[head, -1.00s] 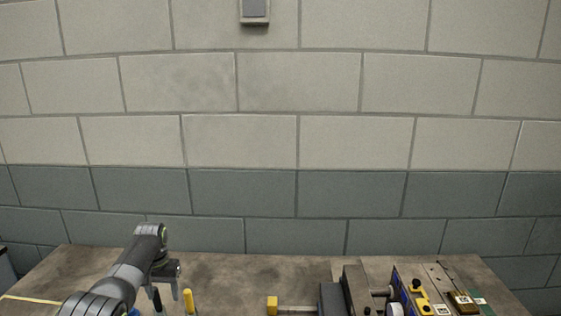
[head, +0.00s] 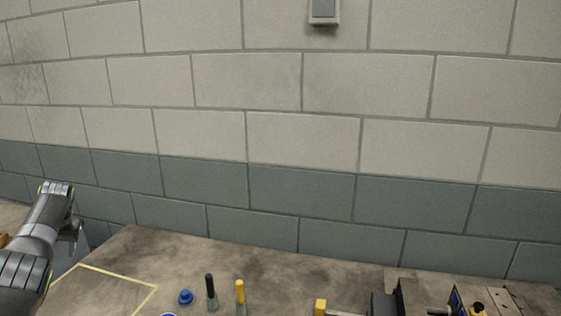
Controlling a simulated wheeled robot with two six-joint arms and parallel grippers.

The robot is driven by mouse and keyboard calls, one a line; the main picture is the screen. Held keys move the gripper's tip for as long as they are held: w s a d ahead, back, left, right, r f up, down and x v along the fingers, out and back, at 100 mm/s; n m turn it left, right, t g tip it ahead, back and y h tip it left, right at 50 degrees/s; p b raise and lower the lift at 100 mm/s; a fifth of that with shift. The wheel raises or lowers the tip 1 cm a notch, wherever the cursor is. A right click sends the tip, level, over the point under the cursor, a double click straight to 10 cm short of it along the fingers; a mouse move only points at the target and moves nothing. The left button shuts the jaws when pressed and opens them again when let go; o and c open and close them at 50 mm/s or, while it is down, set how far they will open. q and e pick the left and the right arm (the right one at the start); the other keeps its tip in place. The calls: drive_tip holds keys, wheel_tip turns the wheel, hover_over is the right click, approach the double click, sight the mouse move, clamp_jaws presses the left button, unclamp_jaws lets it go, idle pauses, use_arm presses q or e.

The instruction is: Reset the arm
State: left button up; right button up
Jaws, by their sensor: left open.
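My left arm comes in from the left edge, and its gripper (head: 76,232) shows at the far left, beside the left end of the bench (head: 270,268). The gripper is small and partly hidden by its own wrist; it is open and I see nothing in it. It is apart from the things on the bench. My right gripper is out of view.
On the bench are a yellow taped outline (head: 118,272), a blue knob (head: 185,297), a black peg (head: 210,290), a yellow peg (head: 240,293), a yellow block (head: 320,306) and dark fixtures (head: 383,303) at right. A block wall (head: 300,140) stands behind.

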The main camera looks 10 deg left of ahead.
use_arm(q)
drive_tip(key=s+a+f+m+y, duration=0.1)
drive_tip(key=s+a+f+y, duration=0.1)
drive_tip(key=s+a+f, duration=0.5)
drive_tip(key=s+a+f+m+y, duration=0.2)
drive_tip(key=s+a+f, duration=0.2)
drive_tip(key=s+f, duration=0.6)
drive_tip(key=s+a+f+m+t+y, duration=0.1)
drive_tip(key=s+a+f+m, duration=0.3)
drive_tip(key=s, duration=0.9)
drive_tip(key=s+d+f+m+t, duration=0.1)
drive_tip(key=s+f+m, duration=0.2)
drive_tip(key=s+f, duration=0.65)
drive_tip(key=s+d+f+n+g+h, duration=0.15)
drive_tip(key=s+d+f, duration=0.25)
drive_tip(key=d+f, duration=0.6)
drive_tip(key=s+d+f+n+t+h, duration=0.15)
drive_tip(key=s+d+f, duration=0.25)
drive_tip(key=d+f, duration=0.6)
drive_tip(key=d+f+h, duration=0.3)
drive_tip(key=d+f, duration=0.1)
drive_tip(key=d, duration=1.4)
drive_tip(key=d+f+n+g+h, duration=0.1)
drive_tip(key=d+f, duration=0.3)
drive_tip(key=d, duration=1.5)
drive_tip(key=shift+f+h, duration=0.4)
drive_tip(key=shift+h, duration=0.5)
